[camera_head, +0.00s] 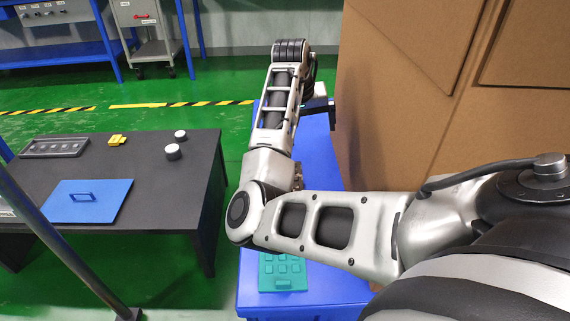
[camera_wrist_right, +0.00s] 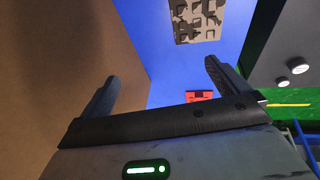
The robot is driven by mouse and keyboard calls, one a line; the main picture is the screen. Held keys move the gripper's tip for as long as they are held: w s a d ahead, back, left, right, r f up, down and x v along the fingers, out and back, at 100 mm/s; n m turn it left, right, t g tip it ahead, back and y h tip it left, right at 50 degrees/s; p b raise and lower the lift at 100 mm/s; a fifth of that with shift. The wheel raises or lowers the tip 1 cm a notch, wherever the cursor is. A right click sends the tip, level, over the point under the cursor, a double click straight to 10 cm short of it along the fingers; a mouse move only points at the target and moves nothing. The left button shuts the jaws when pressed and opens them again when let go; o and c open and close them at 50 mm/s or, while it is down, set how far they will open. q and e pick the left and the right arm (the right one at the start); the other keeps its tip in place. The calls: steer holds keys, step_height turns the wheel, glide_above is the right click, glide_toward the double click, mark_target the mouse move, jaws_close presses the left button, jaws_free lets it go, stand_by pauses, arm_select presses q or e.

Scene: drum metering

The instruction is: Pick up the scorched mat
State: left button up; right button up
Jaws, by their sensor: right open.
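In the right wrist view, a grey mat with dark, scorched-looking patches and raised blocks (camera_wrist_right: 196,20) lies on the blue table (camera_wrist_right: 165,50), cut off by the top edge. My right gripper (camera_wrist_right: 160,85) is open and empty, its two fingers spread wide, and the mat is apart from it, beyond the fingertips. In the head view, my right gripper (camera_head: 319,104) is over the far part of the blue table, partly hidden by my own wrist. The scorched mat cannot be made out there; my arm covers much of the table. My left gripper is not in view.
A teal mat (camera_head: 284,268) lies on the near part of the table. A small red item (camera_wrist_right: 199,96) shows behind the gripper. A tall cardboard box wall (camera_head: 385,130) stands close on the right. A black table (camera_head: 150,200) with a blue lid is left.

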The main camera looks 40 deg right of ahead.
steer(key=a+r+y+b, duration=0.1)
steer(key=a+y+b, duration=0.1)
steer(key=a+y, duration=0.25)
steer(key=b, duration=0.4)
glide_toward(298, 185)
steer(key=shift+g+h, duration=0.35)
steer(key=shift+g, duration=0.05)
steer(key=w+a+f, duration=0.2)
steer(key=w+a, duration=0.1)
step_height(298, 185, down, 5)
steer(key=b, duration=0.2)
steer(key=shift+w+d+f+b, duration=0.15)
steer(key=shift+f+b, duration=0.05)
steer(key=shift+b, duration=0.15)
steer(key=shift+f, duration=0.25)
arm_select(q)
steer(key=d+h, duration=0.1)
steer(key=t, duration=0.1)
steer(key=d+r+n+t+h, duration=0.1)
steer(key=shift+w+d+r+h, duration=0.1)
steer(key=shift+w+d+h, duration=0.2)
arm_select(e)
steer(key=c, duration=0.9)
